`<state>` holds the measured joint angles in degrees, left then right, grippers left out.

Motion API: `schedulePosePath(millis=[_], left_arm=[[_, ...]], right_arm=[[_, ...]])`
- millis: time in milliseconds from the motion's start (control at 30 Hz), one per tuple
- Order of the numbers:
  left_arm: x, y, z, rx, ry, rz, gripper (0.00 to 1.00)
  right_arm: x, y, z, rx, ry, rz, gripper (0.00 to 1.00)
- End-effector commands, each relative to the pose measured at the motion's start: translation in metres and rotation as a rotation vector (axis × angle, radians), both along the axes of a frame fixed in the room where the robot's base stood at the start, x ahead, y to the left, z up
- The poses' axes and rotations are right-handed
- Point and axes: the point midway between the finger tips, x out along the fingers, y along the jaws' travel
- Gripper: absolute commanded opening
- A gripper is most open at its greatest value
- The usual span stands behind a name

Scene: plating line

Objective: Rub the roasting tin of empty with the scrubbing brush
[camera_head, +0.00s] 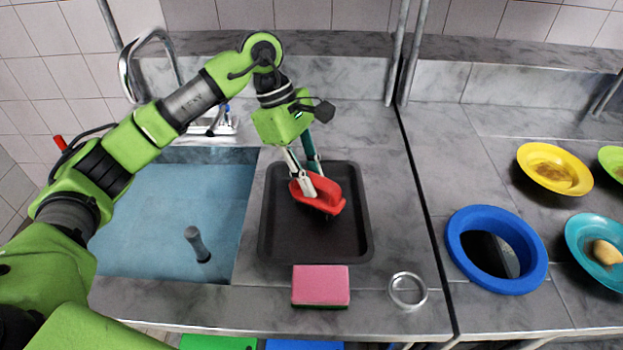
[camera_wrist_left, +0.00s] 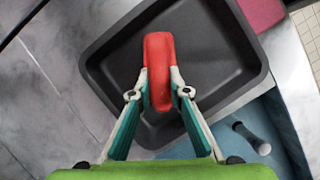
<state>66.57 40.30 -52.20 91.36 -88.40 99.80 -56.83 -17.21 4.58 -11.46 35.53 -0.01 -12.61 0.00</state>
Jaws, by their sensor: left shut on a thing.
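The roasting tin (camera_head: 273,241) is a dark rectangular tray on the grey counter, just right of the sink. Its inside looks bare and dark. My left gripper (camera_head: 307,188) is shut on the red scrubbing brush (camera_head: 325,197) and holds it over the middle of the tin. In the left wrist view the brush (camera_wrist_left: 158,62) sits between the fingertips of my left gripper (camera_wrist_left: 160,93), with the tin (camera_wrist_left: 228,65) beneath. The bristles are mostly hidden, so I cannot tell whether they touch the tin's floor. My right gripper does not show.
The blue sink (camera_head: 160,215) with a grey upright drain piece (camera_head: 196,243) lies left. A pink sponge (camera_head: 320,286) and a metal ring (camera_head: 407,290) lie in front. A blue ring (camera_head: 460,245) and plates with food, one yellow (camera_head: 530,157), one teal (camera_head: 578,236), stand right.

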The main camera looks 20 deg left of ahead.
Motion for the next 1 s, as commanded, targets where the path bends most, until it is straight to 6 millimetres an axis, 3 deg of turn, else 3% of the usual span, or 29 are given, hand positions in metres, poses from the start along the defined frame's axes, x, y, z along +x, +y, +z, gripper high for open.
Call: schedulePosePath(millis=[433,833,1000], left_arm=[[0.0,0.0,0.049,-0.002,-0.002,0.0,0.0],[0.0,0.0,0.053,-0.002,0.0,0.0,0.0],[0.0,0.0,0.064,-0.002,-0.002,0.0,0.0]], right_arm=[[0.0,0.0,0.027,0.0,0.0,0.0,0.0],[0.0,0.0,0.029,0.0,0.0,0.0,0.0],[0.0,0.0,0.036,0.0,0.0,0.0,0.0]])
